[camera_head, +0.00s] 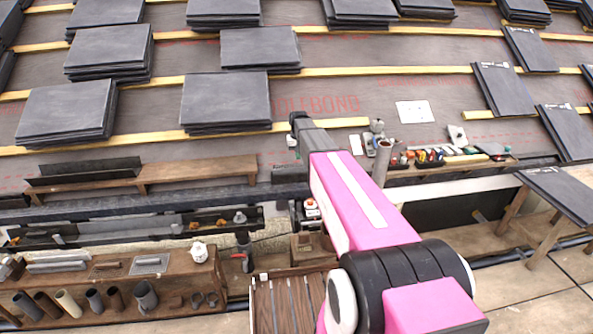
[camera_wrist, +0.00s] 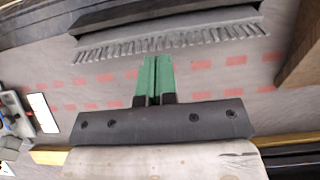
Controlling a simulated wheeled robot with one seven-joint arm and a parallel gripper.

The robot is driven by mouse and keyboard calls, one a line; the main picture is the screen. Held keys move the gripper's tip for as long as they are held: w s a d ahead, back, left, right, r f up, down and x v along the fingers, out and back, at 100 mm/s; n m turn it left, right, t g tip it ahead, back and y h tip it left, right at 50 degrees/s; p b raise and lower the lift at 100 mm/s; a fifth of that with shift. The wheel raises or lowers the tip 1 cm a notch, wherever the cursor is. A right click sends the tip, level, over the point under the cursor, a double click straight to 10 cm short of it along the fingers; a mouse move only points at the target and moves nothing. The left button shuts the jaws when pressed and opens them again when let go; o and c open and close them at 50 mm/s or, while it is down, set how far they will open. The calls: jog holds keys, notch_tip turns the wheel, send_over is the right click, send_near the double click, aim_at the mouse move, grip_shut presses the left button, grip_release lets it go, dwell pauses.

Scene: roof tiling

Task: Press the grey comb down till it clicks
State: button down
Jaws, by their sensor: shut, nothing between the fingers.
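The grey comb (camera_wrist: 172,42) shows in the wrist view as a long strip with a row of fine teeth, lying along a dark bar near the top of the picture. My gripper (camera_wrist: 154,62) has green fingertips that are together and hold nothing. The tips point at the middle of the comb's toothed edge, with a small gap between them in the picture. I cannot tell the height of the tips over it. In the head view my pink arm reaches to the eaves; I cannot clearly make out the comb or the fingertips there.
Stacks of dark slates (camera_head: 225,101) lie on the roof along yellow battens (camera_head: 400,71). A wooden shelf (camera_head: 205,172) stands left of my arm. A shelf of small coloured items (camera_head: 430,156) and a white sheet (camera_head: 414,112) are to the right. A tool bench (camera_head: 110,268) stands in front.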

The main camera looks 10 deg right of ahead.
jog(key=shift+f, duration=1.25)
dwell(0.9)
dwell(0.4)
notch_tip(320, 180, up, 9)
dwell(1.2)
jog(key=shift+s, duration=0.1)
jog(key=s+f, duration=0.3)
jog(key=s, duration=0.7)
jog(key=s+f, duration=0.4)
jog(key=s, duration=0.7)
jog(key=s+f, duration=0.4)
jog(key=s, duration=0.7)
